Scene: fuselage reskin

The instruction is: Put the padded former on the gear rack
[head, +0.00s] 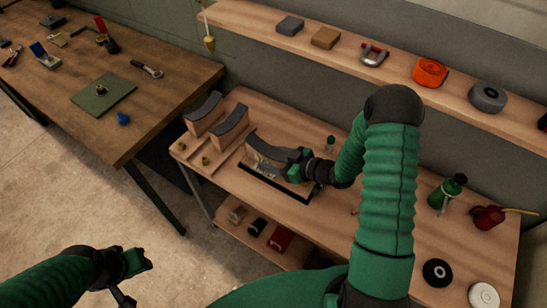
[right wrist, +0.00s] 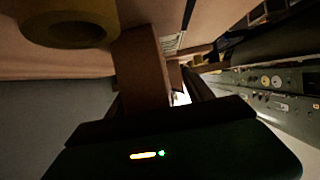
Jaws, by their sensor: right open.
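A padded former (head: 268,149), a pale curved block with a dark padded top, stands near the middle of the lower wooden bench. Its lower front is partly hidden. My right gripper (head: 297,168) is open at the right end of this former; I cannot tell whether it touches. Two similar formers, a left one (head: 204,107) and a nearer one (head: 230,122), stand side by side at the bench's left end, with small yellow knobs in front. I cannot make out which part is the gear rack. My left gripper (head: 137,262) is low at the left, far from the bench, its jaws unclear.
A dark-edged tray or mat (head: 275,185) lies in front of the middle former. A green bottle (head: 446,192) and a red can (head: 488,217) stand at the right. A shelf (head: 340,38) runs behind. The right wrist view is dark, with a brown block (right wrist: 140,70) close by.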

